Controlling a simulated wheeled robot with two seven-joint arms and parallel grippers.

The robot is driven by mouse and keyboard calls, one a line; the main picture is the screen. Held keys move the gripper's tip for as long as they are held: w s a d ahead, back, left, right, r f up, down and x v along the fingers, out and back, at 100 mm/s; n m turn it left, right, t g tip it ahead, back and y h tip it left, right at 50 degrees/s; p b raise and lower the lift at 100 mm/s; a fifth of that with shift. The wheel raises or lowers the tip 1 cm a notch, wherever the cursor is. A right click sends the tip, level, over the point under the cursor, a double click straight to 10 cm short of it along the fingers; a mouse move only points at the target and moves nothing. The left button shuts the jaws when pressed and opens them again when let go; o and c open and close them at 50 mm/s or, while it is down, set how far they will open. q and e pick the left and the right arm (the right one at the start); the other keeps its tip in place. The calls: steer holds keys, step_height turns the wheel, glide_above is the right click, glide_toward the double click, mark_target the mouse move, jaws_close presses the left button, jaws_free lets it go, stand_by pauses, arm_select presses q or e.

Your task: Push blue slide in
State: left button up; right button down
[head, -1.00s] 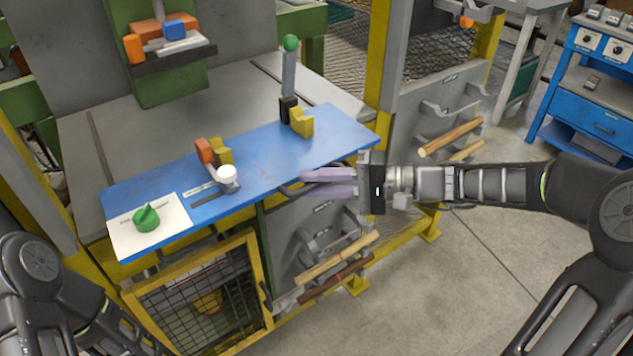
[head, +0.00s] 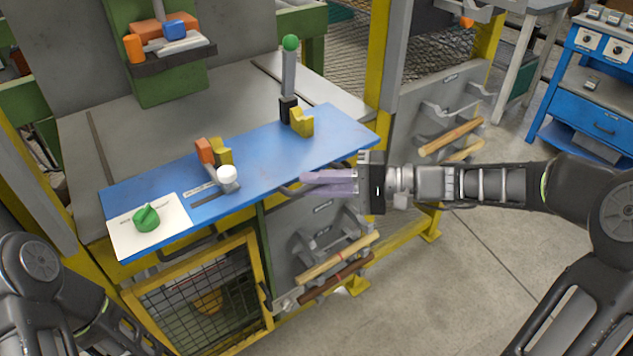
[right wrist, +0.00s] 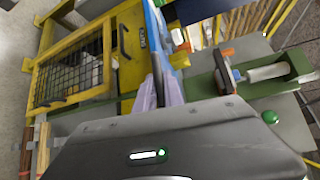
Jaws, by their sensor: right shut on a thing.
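The blue slide (head: 290,150) looks like the long blue board lying across the front of the grey machine table, with dark bar handles on its front edge. My right gripper (head: 304,182) is at the right-hand handle (head: 288,190), its lavender fingers closed together on the bar. In the right wrist view, the fingers (right wrist: 166,84) meet at the dark handle (right wrist: 148,96) beside the blue edge of the slide (right wrist: 154,35). The fingers hide part of the handle. My left arm shows at the lower left, but its gripper is out of view.
On the board are a green knob (head: 146,217), a white-knobbed lever (head: 227,175) and a green-topped lever (head: 290,65). Below hang wooden bars (head: 338,257) on a rack, beside a yellow mesh door (head: 205,300). Floor to the right is clear.

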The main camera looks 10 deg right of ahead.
stand_by(0.5)
steer(key=b, duration=0.2)
glide_toward(254, 139)
steer(key=s+a, duration=0.1)
steer(key=s, duration=0.1)
steer(key=s+a+f, duration=0.1)
steer(key=s+a, duration=0.1)
steer(key=shift+s+a, duration=0.15)
steer(key=shift+s, duration=0.05)
steer(key=w, duration=0.2)
steer(key=w+a, duration=0.1)
steer(key=w, duration=0.1)
steer(key=w+a, duration=0.1)
steer(key=w, duration=0.1)
steer(key=shift+w+a, duration=0.15)
steer(key=shift+a, duration=0.05)
steer(key=shift+w+a, duration=0.15)
steer(key=shift+w, duration=0.3)
arm_select(q)
steer(key=shift+w+a+f, duration=0.2)
steer(key=shift+w+f, duration=0.35)
steer(key=shift+w+a+f, duration=0.2)
steer(key=shift+w+f, duration=0.3)
arm_select(e)
steer(key=c, duration=1.5)
jaws_free()
steer(key=shift+o, duration=0.2)
